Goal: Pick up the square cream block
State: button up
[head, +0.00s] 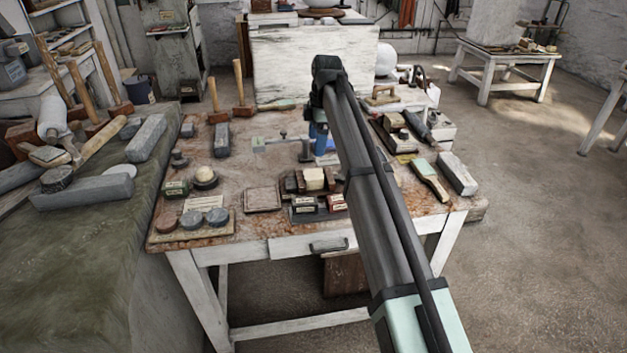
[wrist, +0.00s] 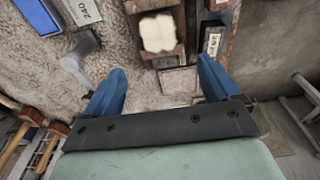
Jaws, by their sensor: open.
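The square cream block (head: 313,178) sits among dark brown wooden pieces near the front middle of the worktable. In the wrist view the cream block (wrist: 158,33) shows its pale top, with slightly uneven edges, on a brown wooden holder (wrist: 150,7). My gripper (wrist: 163,65) is open, its two blue fingers spread apart with nothing held between them. The block lies beyond the fingertips in that view, apart from both. In the head view my gripper (head: 321,140) shows as a blue part beside my arm, farther back over the table; its fingertips are unclear there.
A square plaque (head: 263,199) lies left of the block. Small labelled boxes (head: 305,206) stand just in front. A metal stand (head: 303,148) is behind. Mallets (head: 240,100) stand at the back left.

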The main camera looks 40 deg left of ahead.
send_over(314, 174)
jog(key=f, duration=0.8)
jog(key=shift+s+d+f, duration=0.1)
jog(key=shift+s, duration=0.15)
jog(key=shift+w+f, duration=0.15)
jog(key=shift+f, duration=2.65)
jog(key=c, duration=1.3)
jog(key=shift+o, duration=0.2)
jog(key=shift+r, duration=0.1)
